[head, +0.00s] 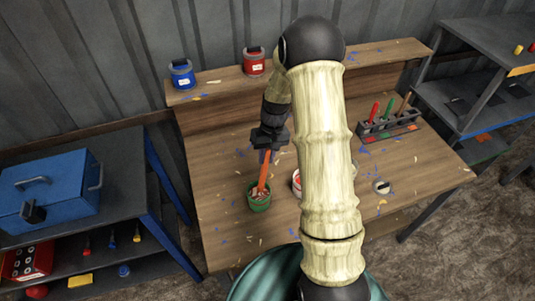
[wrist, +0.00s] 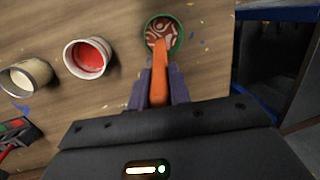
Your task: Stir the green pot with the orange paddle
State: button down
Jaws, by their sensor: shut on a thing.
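The green pot (head: 259,203) stands on the wooden bench toward its front left. Red and pale swirls show inside it, clearest in the wrist view, where the pot (wrist: 178,43) is at the top. My gripper (head: 268,148) is above the pot and shut on the orange paddle (head: 264,172). The paddle slants down, and its lower end is inside the pot's rim. In the wrist view the paddle (wrist: 160,72) runs between my fingers (wrist: 159,88) to the pot. Its tip is hidden in the contents.
A white pot with red contents (wrist: 87,57) and a pale-filled pot (wrist: 26,76) stand beside the green pot. A rack (head: 387,126) holds several tools at the right. Blue (head: 181,74) and red (head: 254,61) pots sit on the back shelf. My arm hides the bench's middle.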

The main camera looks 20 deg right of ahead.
aim_at(263, 175)
jog(key=shift+s+a+f+b, duration=0.1)
jog(key=shift+a+f+b, duration=0.1)
jog(key=shift+f+b, duration=0.7)
jog(key=shift+s+a+f+b, duration=0.2)
jog(key=shift+f+b, duration=0.25)
jog(key=shift+f, duration=0.8)
jog(key=shift+s+a+f+b, duration=0.1)
jog(key=shift+a+f+b, duration=0.15)
jog(key=shift+f+b, duration=0.65)
jog(key=shift+f, duration=0.2)
jog(key=shift+w+d, duration=0.1)
